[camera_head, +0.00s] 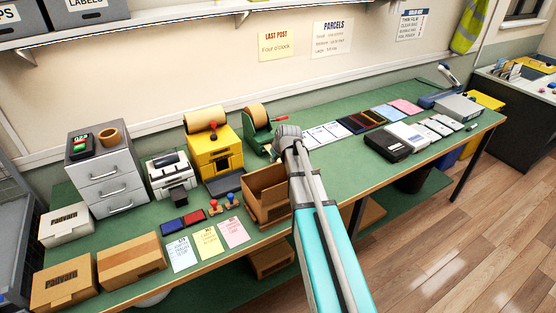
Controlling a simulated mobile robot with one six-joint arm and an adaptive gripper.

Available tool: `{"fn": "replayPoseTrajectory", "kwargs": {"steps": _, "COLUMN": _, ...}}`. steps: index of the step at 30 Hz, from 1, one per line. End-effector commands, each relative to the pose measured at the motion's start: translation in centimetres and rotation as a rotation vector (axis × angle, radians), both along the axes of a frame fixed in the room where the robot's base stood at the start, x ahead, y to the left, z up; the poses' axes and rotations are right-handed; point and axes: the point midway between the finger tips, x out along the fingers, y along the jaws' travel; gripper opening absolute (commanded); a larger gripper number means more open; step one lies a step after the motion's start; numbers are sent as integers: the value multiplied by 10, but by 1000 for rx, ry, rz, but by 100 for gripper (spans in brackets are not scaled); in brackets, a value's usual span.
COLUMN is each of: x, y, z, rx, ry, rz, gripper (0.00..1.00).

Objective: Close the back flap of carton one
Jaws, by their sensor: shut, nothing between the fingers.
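An open brown carton (263,190) stands on the green bench near its front edge, left of my arm. Its inside shows from above, and a flap (271,215) hangs down over its front side. My arm covers its right part, and I cannot make out the back flap clearly. No number is readable on it. My arm reaches up from the bottom of the view past the carton to a grey joint above and right of it. My gripper's fingers do not show; they are hidden behind the arm or out of view.
Closed cartons (131,259) stand at the bench's left end. Phone boxes (388,144) lie at right.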

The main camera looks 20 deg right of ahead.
Motion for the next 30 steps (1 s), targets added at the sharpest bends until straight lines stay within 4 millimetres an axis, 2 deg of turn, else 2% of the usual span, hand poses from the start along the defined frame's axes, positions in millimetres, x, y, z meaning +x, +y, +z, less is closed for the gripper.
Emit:
{"fn": "replayPoseTrajectory", "kwargs": {"steps": 20, "x": 5, "y": 0, "z": 3, "rx": 0, "ry": 0, "rz": -1, "gripper": 0}}
{"fn": "replayPoseTrajectory", "kwargs": {"steps": 30, "x": 15, "y": 2, "z": 20, "rx": 0, "ry": 0, "rz": 0, "gripper": 0}}
